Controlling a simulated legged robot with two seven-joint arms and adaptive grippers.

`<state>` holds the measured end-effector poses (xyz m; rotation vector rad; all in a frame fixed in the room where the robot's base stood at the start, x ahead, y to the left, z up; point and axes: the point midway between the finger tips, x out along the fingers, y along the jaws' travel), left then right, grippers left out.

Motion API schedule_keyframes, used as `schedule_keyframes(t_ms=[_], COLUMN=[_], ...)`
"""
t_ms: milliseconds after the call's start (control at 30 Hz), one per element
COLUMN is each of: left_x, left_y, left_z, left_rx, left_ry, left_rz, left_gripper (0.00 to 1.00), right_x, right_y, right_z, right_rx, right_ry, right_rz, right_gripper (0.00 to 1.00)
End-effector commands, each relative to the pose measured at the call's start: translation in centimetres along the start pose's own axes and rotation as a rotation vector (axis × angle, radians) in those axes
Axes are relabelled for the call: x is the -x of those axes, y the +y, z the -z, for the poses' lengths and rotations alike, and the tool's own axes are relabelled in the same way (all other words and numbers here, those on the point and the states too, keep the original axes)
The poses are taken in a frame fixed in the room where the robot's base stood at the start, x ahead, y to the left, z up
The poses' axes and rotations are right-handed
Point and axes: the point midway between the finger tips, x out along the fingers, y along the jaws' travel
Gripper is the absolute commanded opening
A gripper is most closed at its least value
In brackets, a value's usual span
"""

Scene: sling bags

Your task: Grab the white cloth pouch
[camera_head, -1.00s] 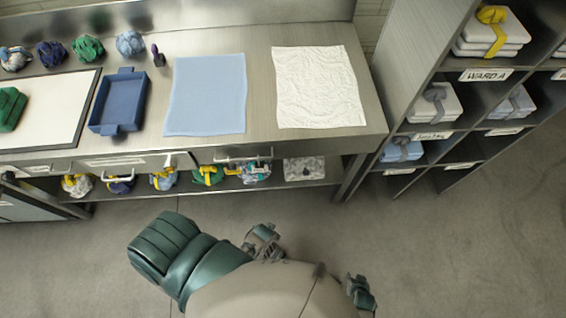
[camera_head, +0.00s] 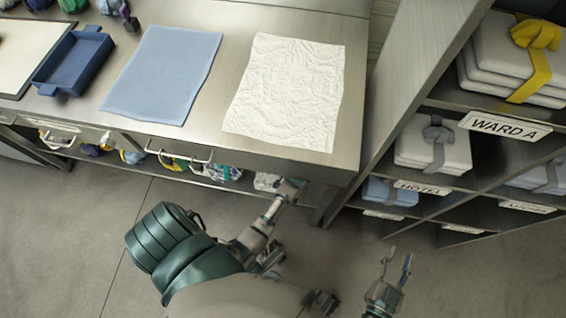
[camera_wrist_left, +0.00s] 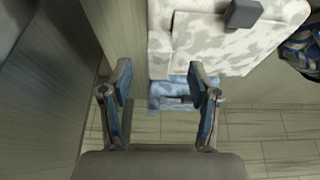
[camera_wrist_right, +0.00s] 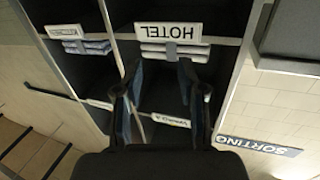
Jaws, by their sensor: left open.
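A white cloth pouch with grey blotches and a dark grey tab (camera_wrist_left: 215,38) fills the upper part of the left wrist view. In the head view a small pale part of it (camera_head: 266,181) shows on the shelf under the table, partly hidden by the table edge and my left arm. My left gripper (camera_wrist_left: 160,68) is open, with its fingertips just short of the pouch in that view and nothing held. In the head view it is at the table's front edge. My right gripper (camera_head: 396,266) is open and empty, in front of the shelving unit.
The steel table holds a white crinkled sheet (camera_head: 287,90), a blue sheet (camera_head: 163,75) and a blue tray (camera_head: 73,62). Shelving with tied bundles, labelled WARD A and HOTEL (camera_head: 433,145), stands right. A blue patterned item (camera_wrist_left: 170,92) lies near the pouch. Floor ahead is clear.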

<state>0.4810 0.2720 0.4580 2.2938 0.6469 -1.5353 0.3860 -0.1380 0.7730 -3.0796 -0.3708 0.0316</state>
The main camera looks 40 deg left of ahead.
Motion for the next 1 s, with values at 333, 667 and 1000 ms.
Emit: schedule_keyframes(t_ms=[333,667,1000], left_x=[-1.8,-5.6,-5.8], left_y=[-0.1,-0.1,0.0], left_z=[2.0,1.9,2.1], left_rx=[-0.002,-0.002,-0.001], left_ry=[-0.004,-0.003,0.000], left_rz=[0.000,0.001,-0.001], left_gripper=[0.61,0.61,0.61], right_x=[-0.1,1.6,2.2], right_y=[-0.6,-1.0,-1.1], right_z=[2.2,6.3,7.3], right_rx=[-0.009,-0.034,-0.037], right_ry=[0.179,0.523,0.583], right_rz=[0.009,0.022,0.023], right_gripper=[0.40,0.40,0.40])
